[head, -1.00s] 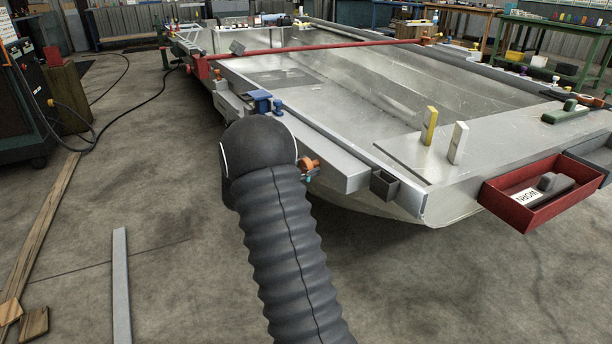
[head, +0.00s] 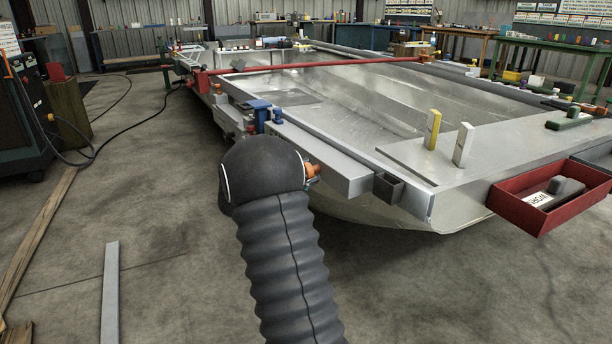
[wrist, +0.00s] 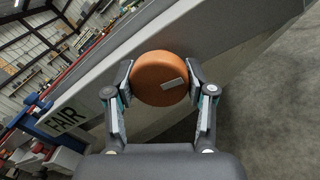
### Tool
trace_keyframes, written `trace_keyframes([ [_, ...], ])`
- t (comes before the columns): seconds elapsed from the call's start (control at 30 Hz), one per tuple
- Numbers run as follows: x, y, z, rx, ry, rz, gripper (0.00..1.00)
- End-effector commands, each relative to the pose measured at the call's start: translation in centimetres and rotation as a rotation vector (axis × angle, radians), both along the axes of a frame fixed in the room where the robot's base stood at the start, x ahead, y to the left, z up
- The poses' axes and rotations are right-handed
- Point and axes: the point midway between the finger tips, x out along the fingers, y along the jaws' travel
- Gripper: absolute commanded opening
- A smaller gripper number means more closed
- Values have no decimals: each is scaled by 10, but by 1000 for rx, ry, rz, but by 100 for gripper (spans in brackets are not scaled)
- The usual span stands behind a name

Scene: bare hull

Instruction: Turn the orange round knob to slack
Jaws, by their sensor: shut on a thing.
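The orange round knob (wrist: 158,72) sits between the two fingers of my gripper (wrist: 160,82) in the wrist view. A pale bar mark lies on its face, tilted slightly. The finger pads touch the knob on its left and right sides, so my gripper is shut on it. In the head view, part of the orange knob (head: 313,170) shows at the hull's side rail, just right of my dark arm. My arm hides most of my gripper there.
A blue clamp (head: 262,112) stands on the rail. A red tray (head: 548,205) hangs at the hull's near right corner. The floor left of the hull is largely clear.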

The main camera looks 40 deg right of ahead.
Motion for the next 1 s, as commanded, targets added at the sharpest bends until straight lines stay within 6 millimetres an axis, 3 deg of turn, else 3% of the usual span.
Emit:
trace_keyframes([
  [0.23,1,0,1,-1,-3,3,20],
  [0.27,1,0,1,-1,-3,3,57],
  [0.37,1,0,1,-2,-3,3,80],
  [0.77,1,5,0,0,0,1,80],
  [1.0,4,42,-2,0,-1,4,80],
])
